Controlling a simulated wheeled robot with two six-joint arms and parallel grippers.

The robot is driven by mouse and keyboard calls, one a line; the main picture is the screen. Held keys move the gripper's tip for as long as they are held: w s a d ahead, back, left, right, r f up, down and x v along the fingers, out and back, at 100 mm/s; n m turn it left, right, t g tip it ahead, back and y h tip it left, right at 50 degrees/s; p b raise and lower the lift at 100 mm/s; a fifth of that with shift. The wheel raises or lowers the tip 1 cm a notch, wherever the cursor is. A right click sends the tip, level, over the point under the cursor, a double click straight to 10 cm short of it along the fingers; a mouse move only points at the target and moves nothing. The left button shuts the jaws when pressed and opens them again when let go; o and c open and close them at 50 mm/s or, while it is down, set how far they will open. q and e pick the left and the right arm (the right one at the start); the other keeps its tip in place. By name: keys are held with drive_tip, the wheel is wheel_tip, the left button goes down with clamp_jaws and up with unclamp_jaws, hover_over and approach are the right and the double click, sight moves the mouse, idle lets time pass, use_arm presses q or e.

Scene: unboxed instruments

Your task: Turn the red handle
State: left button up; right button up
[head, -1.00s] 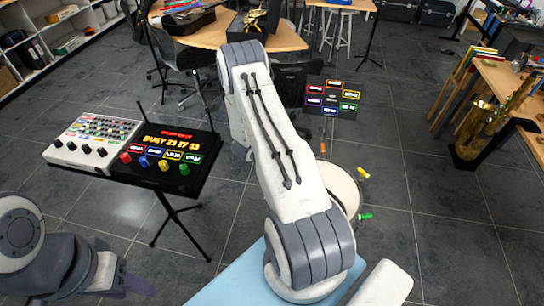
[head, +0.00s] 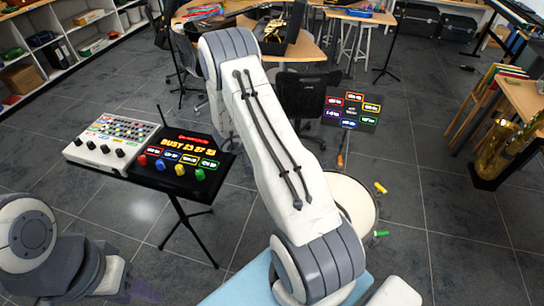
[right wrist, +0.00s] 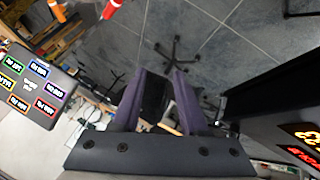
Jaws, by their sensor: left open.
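Two red parts show. A red knob (head: 142,161) is at the left end of the coloured knobs on the front of a black console (head: 215,172). A red handle-like piece (right wrist: 112,8) with a white end is cut by the top edge of the right wrist view, beside an orange one (right wrist: 58,10). My left gripper (head: 138,290) is low at the left, open, in front of and below the console, partly cut off. My right gripper (right wrist: 158,92) is open, with nothing between its purple fingers. In the head view, my right arm hides it.
A white round drum-like body (head: 357,205) has an orange (head: 340,161), a yellow (head: 380,188) and a green piece (head: 381,234) around it, partly behind my arm. A dark labelled panel (head: 350,110) stands behind it. The console is on a thin black stand. Floor lies open at right.

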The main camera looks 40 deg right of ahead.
drive_tip(key=w+d+r+m+t+y+p, duration=0.1)
drive_tip(key=w+d+m+t+y+p, duration=0.15)
drive_tip(key=w+y, duration=0.2)
drive_tip(key=s+d+m+g+y, duration=0.1)
drive_tip(key=s+d, duration=0.1)
drive_tip(key=s, duration=0.2)
drive_tip(key=s+d+r+m+g+y, duration=0.1)
drive_tip(key=s+d+m, duration=0.1)
drive_tip(key=s, duration=0.3)
drive_tip(key=s+d+m+g+y+p, duration=0.1)
drive_tip(key=s+d+m+g, duration=0.1)
drive_tip(key=s, duration=0.3)
drive_tip(key=shift+r, duration=0.2)
wheel_tip(320, 180, down, 10)
drive_tip(key=p, duration=0.3)
drive_tip(key=shift+w, duration=0.1)
